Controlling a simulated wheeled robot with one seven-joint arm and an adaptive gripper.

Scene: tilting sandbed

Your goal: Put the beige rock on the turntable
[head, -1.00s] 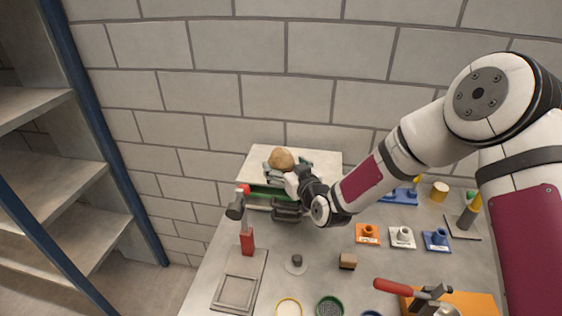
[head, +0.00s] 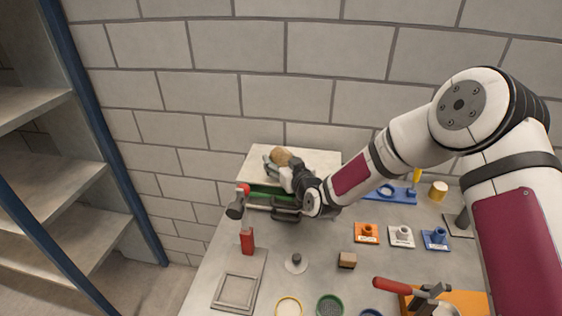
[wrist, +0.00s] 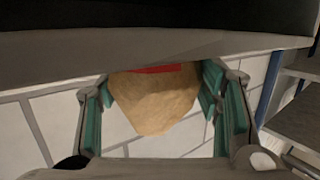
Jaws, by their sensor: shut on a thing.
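The beige rock (head: 281,156) is a lumpy tan stone, held up over the pale block at the back of the bench. My gripper (head: 277,163) is shut on it, and the gripper and wrist partly hide it in the head view. In the wrist view the rock (wrist: 155,100) sits between the teal finger pads, with its upper part covered by a dark edge. A small round grey disc with a dark knob (head: 296,265) lies on the bench in front; I cannot tell whether it is the turntable.
A green-lined tray (head: 262,196) lies below my wrist. A hammer with a red handle (head: 247,240) stands at left. Orange, white and blue bases (head: 402,236) are at right. A brown block (head: 347,260) and several rings (head: 330,306) lie near the front. A brick wall rises close behind.

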